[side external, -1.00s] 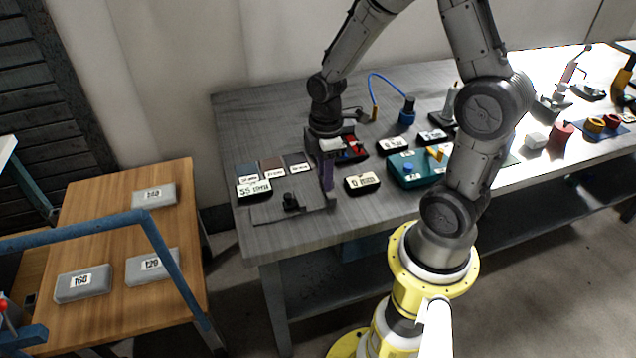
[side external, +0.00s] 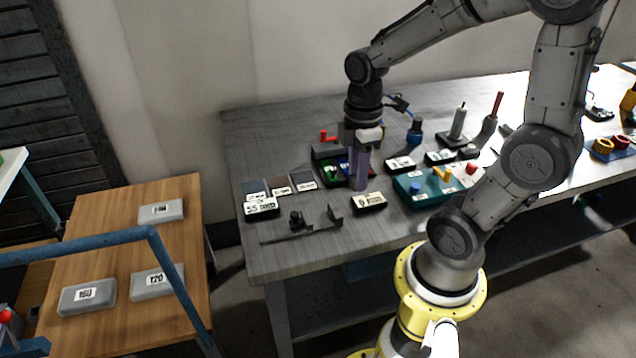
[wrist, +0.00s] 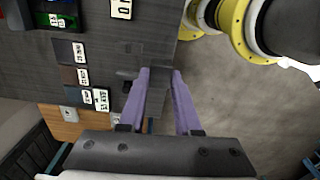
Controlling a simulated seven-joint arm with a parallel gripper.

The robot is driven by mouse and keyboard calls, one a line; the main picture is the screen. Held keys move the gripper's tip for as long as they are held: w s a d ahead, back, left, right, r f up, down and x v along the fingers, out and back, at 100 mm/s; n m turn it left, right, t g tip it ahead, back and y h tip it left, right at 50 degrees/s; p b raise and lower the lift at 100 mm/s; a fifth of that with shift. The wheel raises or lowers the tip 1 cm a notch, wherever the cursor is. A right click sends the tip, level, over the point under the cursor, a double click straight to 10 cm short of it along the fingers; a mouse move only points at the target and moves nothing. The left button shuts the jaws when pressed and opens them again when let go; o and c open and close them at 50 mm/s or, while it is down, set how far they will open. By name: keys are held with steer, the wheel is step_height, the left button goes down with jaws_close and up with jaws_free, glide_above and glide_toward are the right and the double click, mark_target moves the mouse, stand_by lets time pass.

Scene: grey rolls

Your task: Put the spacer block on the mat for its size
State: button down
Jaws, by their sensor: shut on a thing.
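My gripper (side external: 360,186) has two long purple fingers and points down above the bench, beside a compartment tray. In the wrist view my gripper (wrist: 160,72) is closed on a dark grey block (wrist: 158,82), which looks like the spacer block. The side view does not show the block clearly. Three small mats lie in a row at the left of the bench: blue-grey (side external: 255,187), brown (side external: 278,183) and dark grey (side external: 303,179). White labels sit at their front edges; their print is too small to read surely.
A black measuring fixture (side external: 298,224) lies in front of the mats. The compartment tray (side external: 326,152), with red, green and blue inside, stands behind my fingers. A label block (side external: 369,201) and a teal box (side external: 418,198) are to the right.

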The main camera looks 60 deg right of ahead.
steer(key=w+d+f, duration=0.1)
steer(key=w+d, duration=0.5)
steer(key=w, duration=0.1)
glide_above(303, 181)
steer(key=shift+m, duration=0.4)
steer(key=f, duration=1)
steer(key=shift+s+a, duration=0.1)
steer(key=shift+s, duration=0.3)
steer(key=shift+w+f, duration=0.25)
steer(key=shift+f, duration=0.1)
steer(key=shift+w+d+f, duration=0.1)
steer(key=shift+f, duration=0.8)
steer(key=shift+w+d+f, duration=0.1)
steer(key=shift+f, duration=0.75)
steer(key=shift+f, duration=0.1)
steer(key=c, duration=0.6)
jaws_free()
